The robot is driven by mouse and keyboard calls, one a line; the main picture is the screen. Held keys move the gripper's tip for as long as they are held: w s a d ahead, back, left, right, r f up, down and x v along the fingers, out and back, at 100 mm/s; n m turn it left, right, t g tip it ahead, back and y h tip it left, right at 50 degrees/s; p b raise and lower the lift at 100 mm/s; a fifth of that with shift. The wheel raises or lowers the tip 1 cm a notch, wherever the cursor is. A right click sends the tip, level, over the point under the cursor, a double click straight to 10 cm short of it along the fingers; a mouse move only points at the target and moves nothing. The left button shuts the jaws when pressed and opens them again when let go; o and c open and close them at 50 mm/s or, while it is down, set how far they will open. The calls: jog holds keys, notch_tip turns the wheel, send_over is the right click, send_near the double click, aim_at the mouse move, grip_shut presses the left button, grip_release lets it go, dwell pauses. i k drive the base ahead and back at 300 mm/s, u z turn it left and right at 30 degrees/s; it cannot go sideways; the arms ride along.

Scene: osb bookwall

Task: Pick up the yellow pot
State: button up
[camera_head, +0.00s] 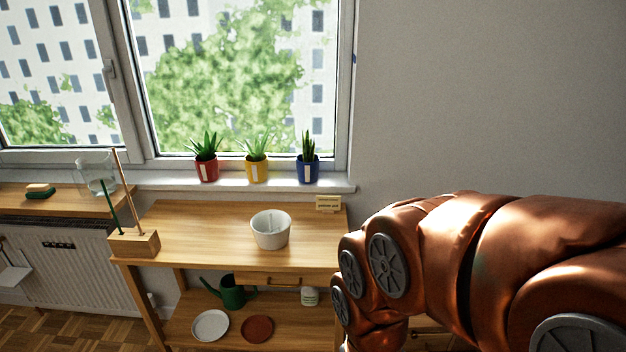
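The yellow pot (257,172) stands upright on the white windowsill, with a spiky green plant in it and a pale label on its front. It stands between a red pot (206,171) on the left and a blue pot (307,171) on the right, apart from both. Each of those also holds a green plant. My copper-coloured arm fills the lower right of the view, to the right of the wooden table. My gripper cannot be seen.
Below the sill, the wooden table (195,225) bears a white empty-looking pot (270,231), a wooden block with sticks (134,243) and a small sign (328,203). A green watering can (232,294) and dishes are on the lower shelf.

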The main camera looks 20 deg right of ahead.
aim_at(256, 163)
jog(key=u, duration=0.05)
jog(key=k, duration=0.35)
jog(key=z, duration=0.4)
jog(key=i, duration=1.1)
jog(key=u, duration=1.2)
jog(key=i, duration=0.65)
jog(key=u, duration=0.7)
